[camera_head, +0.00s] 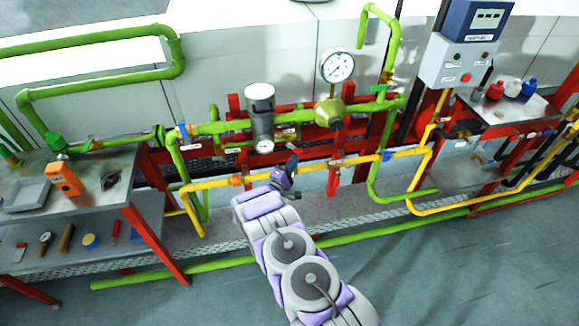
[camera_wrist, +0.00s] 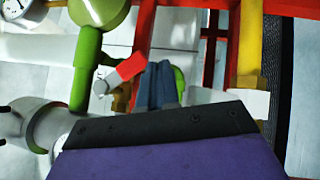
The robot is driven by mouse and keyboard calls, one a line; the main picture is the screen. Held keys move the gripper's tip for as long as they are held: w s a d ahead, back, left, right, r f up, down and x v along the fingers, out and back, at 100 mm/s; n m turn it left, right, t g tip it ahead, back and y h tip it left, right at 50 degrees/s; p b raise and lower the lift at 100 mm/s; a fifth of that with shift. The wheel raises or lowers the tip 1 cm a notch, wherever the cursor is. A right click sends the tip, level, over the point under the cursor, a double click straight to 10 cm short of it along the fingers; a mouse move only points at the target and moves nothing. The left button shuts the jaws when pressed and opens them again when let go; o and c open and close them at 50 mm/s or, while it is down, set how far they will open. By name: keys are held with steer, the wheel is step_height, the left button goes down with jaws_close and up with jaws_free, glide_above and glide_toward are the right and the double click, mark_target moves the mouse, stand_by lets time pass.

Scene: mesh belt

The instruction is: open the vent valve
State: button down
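A small valve with a red lever (camera_wrist: 130,68) shows in the wrist view, just left of my fingertips. The lever has a pale grey end, and a brass-coloured body (camera_wrist: 122,98) lies below it. I cannot tell for sure that this is the vent valve. My gripper (camera_wrist: 158,70) has two dark blue-grey fingers close together, with nothing visible between them. Contact with the lever cannot be made out. In the head view my gripper (camera_head: 292,158) is in front of the pipes, right of the grey cylinder (camera_head: 262,115), and hides what is directly behind it.
A yellow pipe (camera_head: 320,166) runs close to my gripper, with the green pipe (camera_head: 220,127) and red frame behind. A green regulator (camera_head: 329,113) carries a gauge (camera_head: 337,66). Benches stand at left (camera_head: 75,203) and right (camera_head: 507,110). The floor in front is mostly open.

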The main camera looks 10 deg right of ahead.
steer(key=shift+d+r, duration=0.25)
steer(key=shift+d, duration=0.45)
steer(key=shift+d+r, duration=0.2)
steer(key=shift+d, duration=0.45)
steer(key=shift+a+p, duration=0.15)
steer(key=shift+p, duration=0.15)
steer(key=p+v, duration=0.2)
steer(key=v, duration=1.5)
steer(key=shift+a, duration=0.1)
